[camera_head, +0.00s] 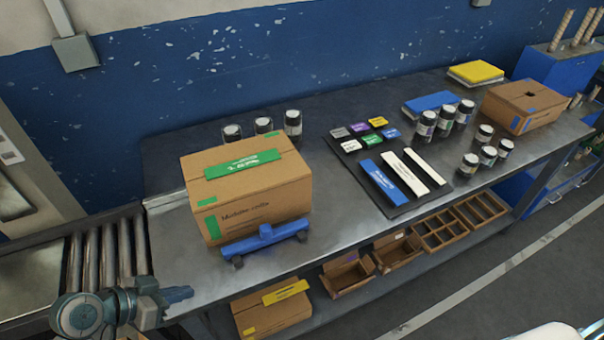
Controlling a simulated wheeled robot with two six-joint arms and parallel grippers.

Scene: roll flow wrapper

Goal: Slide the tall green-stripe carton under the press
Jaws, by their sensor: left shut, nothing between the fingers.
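The carton with green stripes (262,195) is a brown box standing on the left part of the metal worktable. Green tape runs across its top and green patches mark its edges. My left gripper (183,294) is low at the left, in front of the table edge and below the carton in the picture. It is shut and empty, apart from the carton. A blue bar with dark rollers (264,240) is at the carton's front lower edge; whether they touch is unclear. I cannot pick out a press. My right gripper is out of view.
Roller conveyor (105,252) adjoins the table (330,240) on the left. Several dark jars stand behind the carton. A dark mat (401,208) with blue and white bars lies to its right. A yellow-striped box (272,313) and wooden trays (443,232) sit below.

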